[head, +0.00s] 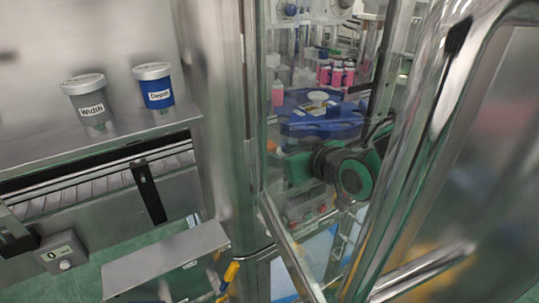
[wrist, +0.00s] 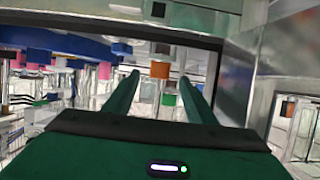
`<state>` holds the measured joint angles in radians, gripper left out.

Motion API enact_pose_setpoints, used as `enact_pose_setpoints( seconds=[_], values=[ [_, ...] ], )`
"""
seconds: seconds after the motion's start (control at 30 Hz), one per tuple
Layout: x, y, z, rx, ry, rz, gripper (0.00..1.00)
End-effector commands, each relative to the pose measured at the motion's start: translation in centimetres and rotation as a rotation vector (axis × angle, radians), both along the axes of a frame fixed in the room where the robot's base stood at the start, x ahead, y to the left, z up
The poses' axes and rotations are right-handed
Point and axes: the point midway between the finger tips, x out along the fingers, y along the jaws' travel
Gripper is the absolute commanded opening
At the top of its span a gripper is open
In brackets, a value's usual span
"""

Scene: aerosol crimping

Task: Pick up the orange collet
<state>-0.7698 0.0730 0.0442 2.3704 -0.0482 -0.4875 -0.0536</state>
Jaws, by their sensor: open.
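In the wrist view, a small orange block (wrist: 160,70), which looks like the orange collet, appears between the tips of my gripper's two green fingers (wrist: 160,78). My gripper is open, with a wide gap between the fingers. The block seems to be beyond the tips; I cannot tell the exact distance or whether anything touches. In the head view, my green and black arm reaches into the machine behind the glass, and the gripper's tips and the collet cannot be made out.
A blue machine part (head: 318,112) and several pink cans (head: 337,75) sit inside the enclosure. Its shiny metal door frame (head: 425,130) stands close to my arm. The "Width" cup (head: 92,105) and "Depth" cup (head: 155,88) stand on a metal ledge at left.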

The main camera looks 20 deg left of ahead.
Motion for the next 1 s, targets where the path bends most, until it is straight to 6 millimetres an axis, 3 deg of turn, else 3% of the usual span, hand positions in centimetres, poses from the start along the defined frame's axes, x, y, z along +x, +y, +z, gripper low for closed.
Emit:
enact_pose_setpoints(
  seconds=[0.27, 0.6, 0.93, 0.97, 1.0],
  values=[
    [1.1, 1.1, -0.6, 0.000, 0.000, -0.001, 0.51],
    [3.7, 4.0, -1.8, -0.001, 0.000, -0.001, 0.51],
    [4.1, 4.5, -2.0, 0.000, 0.000, -0.001, 0.51],
    [4.1, 4.5, -2.0, 0.000, 0.000, -0.001, 0.48],
    [4.1, 4.5, -2.0, 0.000, 0.000, -0.001, 0.39]
  ],
)
